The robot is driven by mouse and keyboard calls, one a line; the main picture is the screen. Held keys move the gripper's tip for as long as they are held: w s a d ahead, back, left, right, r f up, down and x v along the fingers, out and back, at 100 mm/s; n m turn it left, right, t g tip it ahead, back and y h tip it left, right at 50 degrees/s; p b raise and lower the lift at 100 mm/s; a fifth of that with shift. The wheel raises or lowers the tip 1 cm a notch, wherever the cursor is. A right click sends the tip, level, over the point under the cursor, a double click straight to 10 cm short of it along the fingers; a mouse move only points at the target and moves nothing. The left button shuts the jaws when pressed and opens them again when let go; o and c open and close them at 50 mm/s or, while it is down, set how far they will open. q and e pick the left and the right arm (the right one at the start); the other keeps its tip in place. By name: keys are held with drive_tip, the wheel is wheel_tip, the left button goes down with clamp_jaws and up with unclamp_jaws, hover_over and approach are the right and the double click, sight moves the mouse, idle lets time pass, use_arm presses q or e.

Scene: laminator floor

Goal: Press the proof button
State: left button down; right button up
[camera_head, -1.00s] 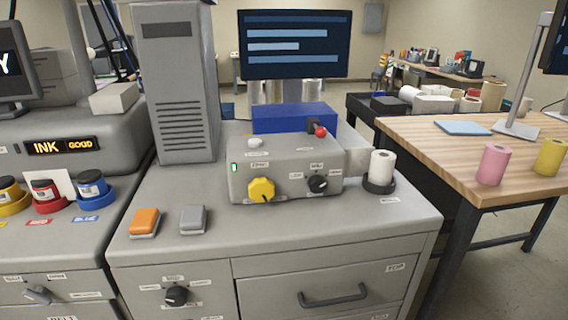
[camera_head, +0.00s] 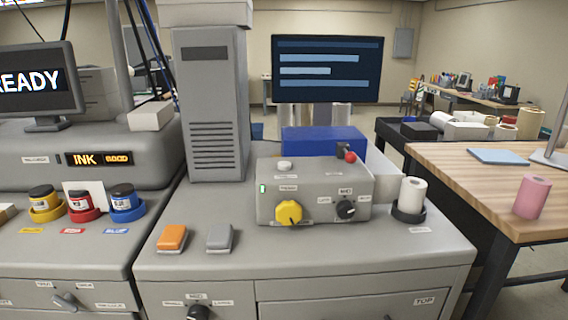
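A grey control box (camera_head: 315,177) stands on the grey cabinet top. It carries a small pale round button (camera_head: 286,166) on its top, a yellow knob (camera_head: 289,213) and a black knob (camera_head: 346,209) on its front, and a red-tipped lever (camera_head: 350,157). An orange rocker-like block (camera_head: 172,237) and a grey one (camera_head: 219,237) sit on the cabinet top left of the box. The small labels are too blurred to read, so I cannot tell which control is the proof button. Neither of my grippers shows in this view.
Ink jars on coloured bases (camera_head: 82,206) stand at left, below a monitor reading READY (camera_head: 37,83). A grey tower (camera_head: 210,105) rises behind the blocks. A white roll (camera_head: 412,196) stands right of the box. A wooden table (camera_head: 480,186) is at right. The cabinet's front top is clear.

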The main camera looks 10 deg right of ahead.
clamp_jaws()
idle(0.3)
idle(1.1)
